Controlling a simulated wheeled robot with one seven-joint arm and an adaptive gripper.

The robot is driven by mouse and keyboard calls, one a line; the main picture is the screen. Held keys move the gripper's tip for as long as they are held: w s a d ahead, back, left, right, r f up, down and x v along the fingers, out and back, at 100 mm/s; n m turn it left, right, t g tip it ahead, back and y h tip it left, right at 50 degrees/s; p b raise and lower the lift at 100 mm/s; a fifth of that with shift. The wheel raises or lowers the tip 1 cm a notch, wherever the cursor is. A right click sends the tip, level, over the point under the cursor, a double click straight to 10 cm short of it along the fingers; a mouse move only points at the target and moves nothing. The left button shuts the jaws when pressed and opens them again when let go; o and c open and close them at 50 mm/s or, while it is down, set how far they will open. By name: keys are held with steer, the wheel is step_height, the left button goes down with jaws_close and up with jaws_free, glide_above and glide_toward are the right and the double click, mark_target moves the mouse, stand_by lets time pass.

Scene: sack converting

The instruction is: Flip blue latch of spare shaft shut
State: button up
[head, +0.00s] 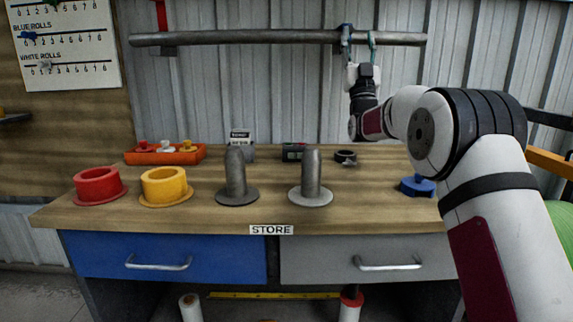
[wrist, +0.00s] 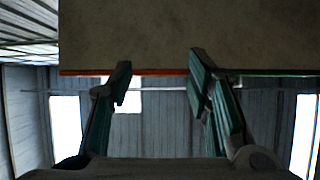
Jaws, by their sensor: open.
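The spare shaft (head: 235,39) is a grey bar lying level across the corrugated wall above the bench. A blue latch (head: 346,29) shows at its right-hand bracket, partly hidden by my gripper; whether it stands open or shut cannot be made out. A red latch (head: 160,14) stands upright at the left bracket. My gripper (head: 359,37) is raised at the shaft's right part, its teal fingers apart, one beside the blue latch. I cannot tell whether they touch it. In the wrist view the fingers (wrist: 160,68) are apart with nothing held between them.
A broad grey-brown surface (wrist: 200,35) fills the top of the wrist view. Below the shaft, the wooden bench (head: 275,215) carries a red collar (head: 97,184), a yellow collar (head: 166,185), two grey posts (head: 235,175), an orange tray (head: 138,157) and a blue knob-like part (head: 417,186).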

steer(key=s+f+g, duration=1)
steer(key=s+f, duration=0.2)
steer(key=s, duration=1)
steer(key=s+f+g, duration=1)
steer(key=s+f, duration=0.2)
steer(key=s, duration=0.9)
steer(key=s+f+g, duration=1)
steer(key=s+f, duration=0.2)
steer(key=s, duration=1)
step_height(320, 180, up, 34)
steer(key=t+p, duration=0.4)
steer(key=p, duration=2.8)
steer(key=shift+d+h, duration=0.3)
steer(key=shift+d, duration=0.1)
steer(key=shift+w, duration=0.1)
